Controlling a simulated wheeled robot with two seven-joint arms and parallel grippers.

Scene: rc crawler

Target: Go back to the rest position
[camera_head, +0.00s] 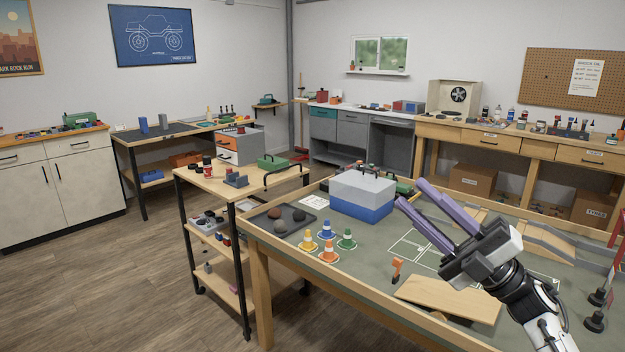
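My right gripper (414,212) comes in from the lower right over the table (385,268). Its two long purple fingers point up and left and stand apart, with nothing seen between them. The fingertips are just right of a grey and blue box (362,211) in the picture; I cannot tell if they are near it in depth. My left gripper is not in view.
The table holds small cones (327,250), a dark tray (262,222) with rocks, a wooden board (447,299) and ramps (540,240) at the right. A wheeled cart (225,190) stands left of it. The wooden floor (120,280) at left is clear.

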